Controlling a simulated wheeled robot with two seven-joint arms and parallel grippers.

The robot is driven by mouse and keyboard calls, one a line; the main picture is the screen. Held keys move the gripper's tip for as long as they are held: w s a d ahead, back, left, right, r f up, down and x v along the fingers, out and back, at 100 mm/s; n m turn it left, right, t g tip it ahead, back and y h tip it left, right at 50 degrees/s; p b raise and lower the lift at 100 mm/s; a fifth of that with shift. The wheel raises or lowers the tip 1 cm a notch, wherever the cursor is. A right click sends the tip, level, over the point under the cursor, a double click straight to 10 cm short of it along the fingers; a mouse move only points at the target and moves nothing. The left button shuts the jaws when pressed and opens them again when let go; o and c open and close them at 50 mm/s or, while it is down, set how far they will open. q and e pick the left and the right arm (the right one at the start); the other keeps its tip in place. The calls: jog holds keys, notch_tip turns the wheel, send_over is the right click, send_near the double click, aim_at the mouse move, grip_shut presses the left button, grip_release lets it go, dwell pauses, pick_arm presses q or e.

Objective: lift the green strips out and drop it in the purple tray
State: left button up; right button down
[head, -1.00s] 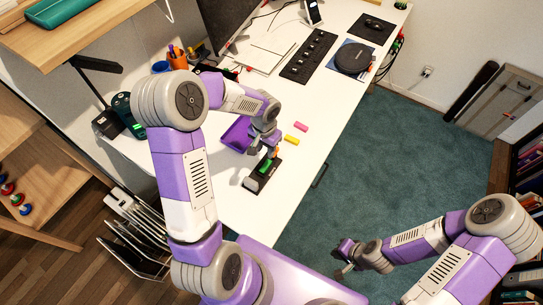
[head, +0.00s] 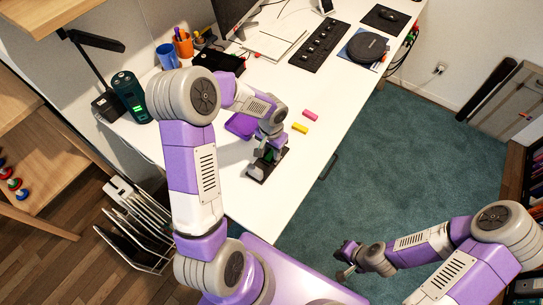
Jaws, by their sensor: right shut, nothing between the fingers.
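The purple tray (head: 240,125) lies on the white desk, partly hidden behind my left arm. A dark holder (head: 257,174) lies in front of it, near the desk's front edge. A little green of the strips (head: 270,153) shows at the holder, mostly hidden by my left gripper. My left gripper (head: 267,158) is down over the holder at the green strips; its fingers are too small and covered to tell whether they grip. My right gripper (head: 345,262) is shut and empty, out over the floor right of the desk.
A pink block (head: 311,116) and a yellow block (head: 300,128) lie on the desk right of my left gripper. A dark green device (head: 130,97), cups with pens and a black keypad strip (head: 319,45) stand further back. The desk's right front is clear.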

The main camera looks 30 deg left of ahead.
aim_at(271, 154)
pick_arm(q)
grip_shut()
jog(key=shift+r+p, duration=2.65)
jog(key=shift+r, duration=0.95)
